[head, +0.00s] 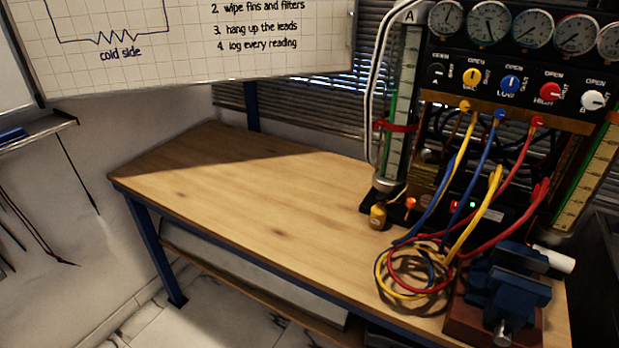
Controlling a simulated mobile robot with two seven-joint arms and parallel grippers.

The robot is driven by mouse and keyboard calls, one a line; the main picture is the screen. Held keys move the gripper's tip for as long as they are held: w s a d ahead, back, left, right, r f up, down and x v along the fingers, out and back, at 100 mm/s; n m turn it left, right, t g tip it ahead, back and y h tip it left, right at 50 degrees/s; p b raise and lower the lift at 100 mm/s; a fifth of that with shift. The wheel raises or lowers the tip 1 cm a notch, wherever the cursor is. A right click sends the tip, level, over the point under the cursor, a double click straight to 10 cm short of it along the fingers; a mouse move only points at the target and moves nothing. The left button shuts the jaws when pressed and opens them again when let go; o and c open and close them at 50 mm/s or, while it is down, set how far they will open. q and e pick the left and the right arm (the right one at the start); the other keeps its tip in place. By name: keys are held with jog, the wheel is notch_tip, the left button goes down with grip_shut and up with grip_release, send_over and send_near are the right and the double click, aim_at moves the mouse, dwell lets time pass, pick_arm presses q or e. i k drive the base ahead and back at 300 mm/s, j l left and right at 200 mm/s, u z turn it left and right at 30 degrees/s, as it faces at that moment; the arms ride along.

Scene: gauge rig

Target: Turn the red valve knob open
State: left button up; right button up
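The red valve knob (551,91) sits on the black valve panel at the right of the head view, under the row of gauges. It carries a light pointer mark and has "OPEN" and "SHUT" lettering around it. The word "HIGH" shows under it. I cannot tell its exact setting at this size. A blue knob (510,84) and a yellow knob (472,77) are to its left, and a white knob (593,100) is to its right. Neither of my grippers is in view.
Red, blue and yellow hoses (415,272) hang from the panel and coil on the wooden bench (230,190). A blue vise (508,280) stands at the front right, below the panel. A glass cylinder (399,110) stands left of the panel. The bench's left half is clear.

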aim_at(551, 92)
jog(key=z, duration=1.25)
